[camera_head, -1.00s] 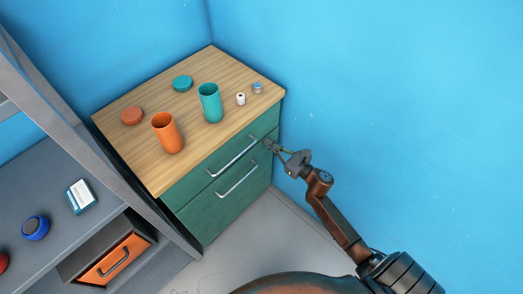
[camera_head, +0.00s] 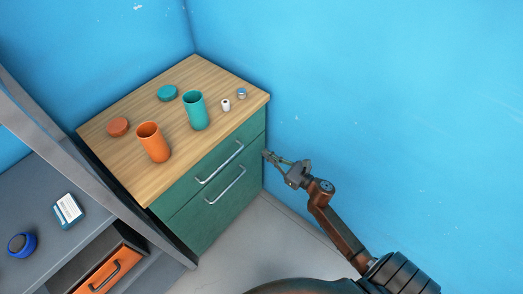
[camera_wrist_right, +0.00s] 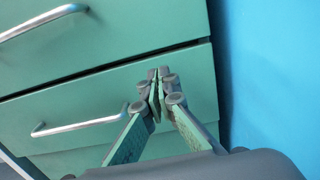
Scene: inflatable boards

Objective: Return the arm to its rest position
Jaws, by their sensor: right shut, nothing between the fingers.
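My right gripper (camera_head: 268,156) is shut and empty, just off the right front corner of the green cabinet (camera_head: 190,228). In the right wrist view the same gripper (camera_wrist_right: 157,82) shows its fingertips together, with the drawer fronts and silver handles behind it. The upper drawer handle (camera_head: 220,163) and lower drawer handle (camera_head: 225,186) are to the left of the gripper, apart from it. Both drawers look closed. My left gripper is out of view.
On the wooden top (camera_head: 175,185) stand an orange cup (camera_head: 153,145), a teal cup (camera_head: 196,112), two lids and two small items. A grey shelf unit (camera_head: 100,215) with an orange drawer (camera_head: 100,272) is at left. The blue wall (camera_head: 400,120) is close behind my right arm.

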